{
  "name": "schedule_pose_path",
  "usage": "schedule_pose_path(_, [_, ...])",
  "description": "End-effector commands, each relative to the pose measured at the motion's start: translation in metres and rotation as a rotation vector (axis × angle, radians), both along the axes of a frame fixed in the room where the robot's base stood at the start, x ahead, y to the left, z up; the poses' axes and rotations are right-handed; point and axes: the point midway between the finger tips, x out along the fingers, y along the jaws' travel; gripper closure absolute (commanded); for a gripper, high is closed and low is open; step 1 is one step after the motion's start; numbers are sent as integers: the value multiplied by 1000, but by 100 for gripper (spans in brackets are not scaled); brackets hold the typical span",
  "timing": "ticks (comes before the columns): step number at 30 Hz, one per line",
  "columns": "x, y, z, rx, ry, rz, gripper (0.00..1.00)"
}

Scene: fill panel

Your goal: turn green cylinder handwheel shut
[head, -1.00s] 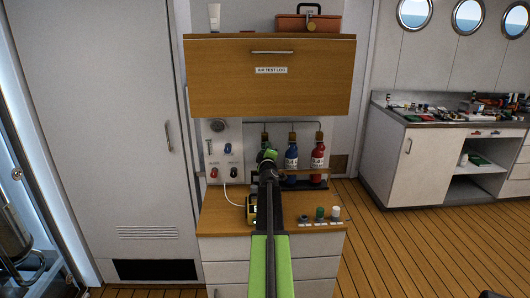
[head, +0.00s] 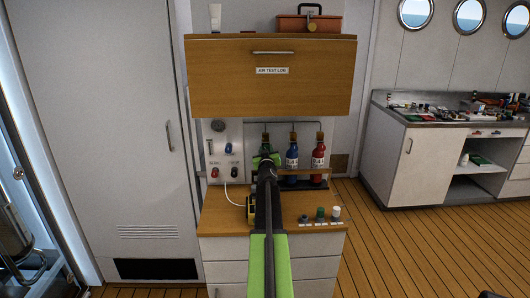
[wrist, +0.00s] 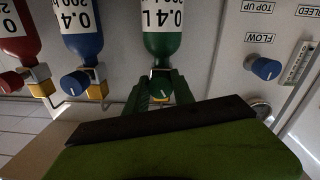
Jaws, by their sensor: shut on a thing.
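The green cylinder (wrist: 163,38) shows at the top of the wrist view, which is upside down, with a white label reading 0.4 L. Its green handwheel (wrist: 160,88) sits at the cylinder's valve end, between the fingertips of my gripper (wrist: 158,92). My gripper is shut on that handwheel, whose middle shows between the fingers. In the head view my gripper (head: 265,160) is in front of the green cylinder and hides most of it. The handwheel's turn position cannot be read clearly.
A blue cylinder (head: 291,152) and a red cylinder (head: 318,156) stand close to the right in the head view. A panel with knobs (head: 224,150) is at the left. The wooden cabinet (head: 270,95) overhangs above. Small caps (head: 320,213) stand on the counter.

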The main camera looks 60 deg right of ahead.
Motion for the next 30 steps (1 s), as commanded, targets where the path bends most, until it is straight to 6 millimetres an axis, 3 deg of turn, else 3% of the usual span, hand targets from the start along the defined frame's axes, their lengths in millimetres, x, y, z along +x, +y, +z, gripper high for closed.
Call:
schedule_pose_path(12, [1,-2,4,189,-284,-2,100])
schedule_pose_path(30, [-2,-1,0,293,-417,-4,100])
